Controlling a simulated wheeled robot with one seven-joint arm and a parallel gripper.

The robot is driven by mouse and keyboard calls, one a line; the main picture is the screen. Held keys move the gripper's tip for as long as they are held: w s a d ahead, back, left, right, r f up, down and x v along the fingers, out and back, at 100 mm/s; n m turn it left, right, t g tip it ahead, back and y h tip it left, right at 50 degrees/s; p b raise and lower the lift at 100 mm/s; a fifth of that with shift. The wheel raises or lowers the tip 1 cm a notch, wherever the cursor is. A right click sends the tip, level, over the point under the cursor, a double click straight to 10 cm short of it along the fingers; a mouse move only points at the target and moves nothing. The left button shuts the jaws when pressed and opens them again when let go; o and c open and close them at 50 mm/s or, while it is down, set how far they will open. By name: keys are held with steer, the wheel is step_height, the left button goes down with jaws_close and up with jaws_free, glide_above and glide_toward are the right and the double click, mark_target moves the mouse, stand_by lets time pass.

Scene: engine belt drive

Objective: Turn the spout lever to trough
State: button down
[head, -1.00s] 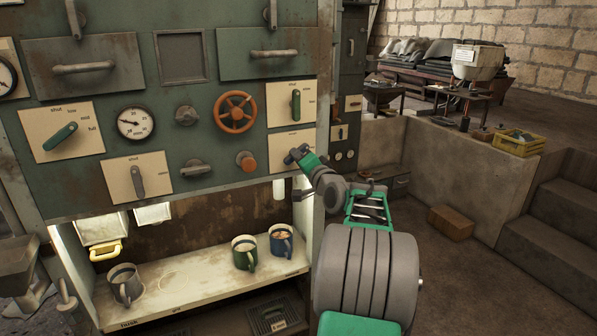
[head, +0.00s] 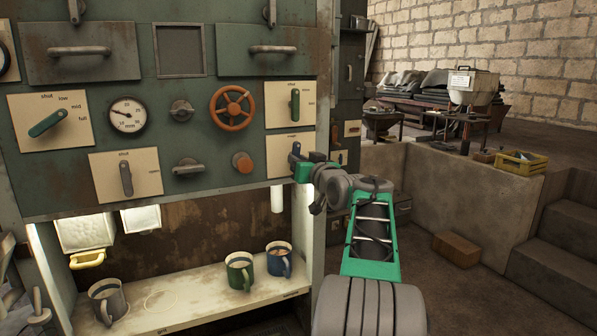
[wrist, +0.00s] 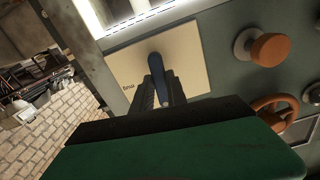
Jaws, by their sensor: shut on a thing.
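The spout lever (wrist: 158,70) is a dark blue handle on a cream plate (wrist: 188,55) in the wrist view. My gripper (wrist: 161,93) is shut on it, one dark finger on each side. In the head view my gripper (head: 295,158) is at the right edge of the lower right cream plate (head: 277,157) and hides most of the lever. The small lettering on this plate is too blurred to read surely.
An orange knob (head: 242,162) and an orange handwheel (head: 233,107) sit left of my gripper. A green lever (head: 294,105) is just above. A white spout (head: 277,198) hangs below, over a shelf with a green mug (head: 239,270) and a blue mug (head: 279,259).

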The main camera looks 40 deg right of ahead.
steer(key=shift+f+n+b, duration=0.1)
steer(key=shift+n+b, duration=0.45)
steer(key=shift+n, duration=0.15)
steer(key=c, duration=1.3)
jaws_free()
steer(key=v, duration=0.8)
steer(key=shift+w, duration=0.1)
